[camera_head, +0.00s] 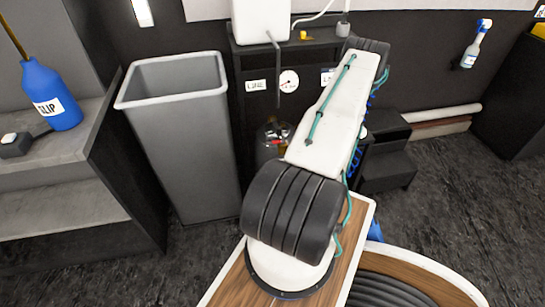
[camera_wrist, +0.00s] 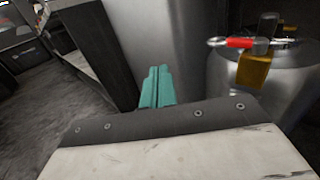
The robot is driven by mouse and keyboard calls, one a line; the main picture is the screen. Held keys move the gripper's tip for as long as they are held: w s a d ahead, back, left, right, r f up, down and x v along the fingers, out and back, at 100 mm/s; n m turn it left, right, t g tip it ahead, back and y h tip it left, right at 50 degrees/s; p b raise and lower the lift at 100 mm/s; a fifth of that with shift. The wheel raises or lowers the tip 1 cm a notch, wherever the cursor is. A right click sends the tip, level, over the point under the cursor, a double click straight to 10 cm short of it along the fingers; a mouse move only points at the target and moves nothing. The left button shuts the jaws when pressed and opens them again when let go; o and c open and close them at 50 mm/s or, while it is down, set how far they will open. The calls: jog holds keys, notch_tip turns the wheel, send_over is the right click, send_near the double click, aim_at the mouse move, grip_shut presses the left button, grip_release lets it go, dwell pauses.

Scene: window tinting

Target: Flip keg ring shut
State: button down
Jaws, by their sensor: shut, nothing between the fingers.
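The keg (camera_head: 266,150) is mostly hidden in the head view, standing under the dark counter behind my arm, with a small red part on top. In the wrist view the silver keg (camera_wrist: 285,98) stands at the right. Its top carries a brass block (camera_wrist: 254,70), a dark upright cylinder and a red lever (camera_wrist: 239,43) lying sideways with a metal end. I cannot make out which part is the ring or how it sits. My gripper (camera_wrist: 157,87) has teal fingers pressed together, empty, left of the keg and apart from it. The head view hides the gripper behind my arm.
A tall grey bin (camera_head: 183,140) stands left of the keg. A shelf with a blue bottle (camera_head: 50,95) is at far left. The dark counter (camera_head: 255,105) has a gauge on its front. A black step (camera_head: 388,165) stands right of my arm. Open floor lies at the right.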

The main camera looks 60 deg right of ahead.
jog(key=s+a, duration=0.3)
jog(key=shift+s+a, duration=0.3)
jog(key=shift+s, duration=0.1)
dwell(0.3)
jog(key=w+a+r+n+g+y, duration=0.45)
jog(key=r+n, duration=0.25)
jog(key=r, duration=0.2)
jog(key=w+a+r+n+g+y, duration=0.4)
jog(key=a+r+n+y, duration=0.25)
jog(key=r, duration=0.25)
jog(key=w+a+r+n+g+y, duration=0.4)
jog(key=a+r+n+g, duration=0.1)
jog(key=r+n, duration=0.35)
jog(key=s+a+r+n+g+h, duration=0.1)
jog(key=s+a+r+n+h, duration=0.4)
jog(key=a+r+n+h, duration=0.1)
jog(key=s+a+r+n+g+h, duration=0.2)
jog(key=s+a+r+n+h, duration=0.4)
jog(key=r, duration=0.5)
jog(key=a+n+h, duration=0.1)
jog(key=a+n, duration=0.1)
jog(key=n, duration=0.1)
jog(key=shift+s+r, duration=0.3)
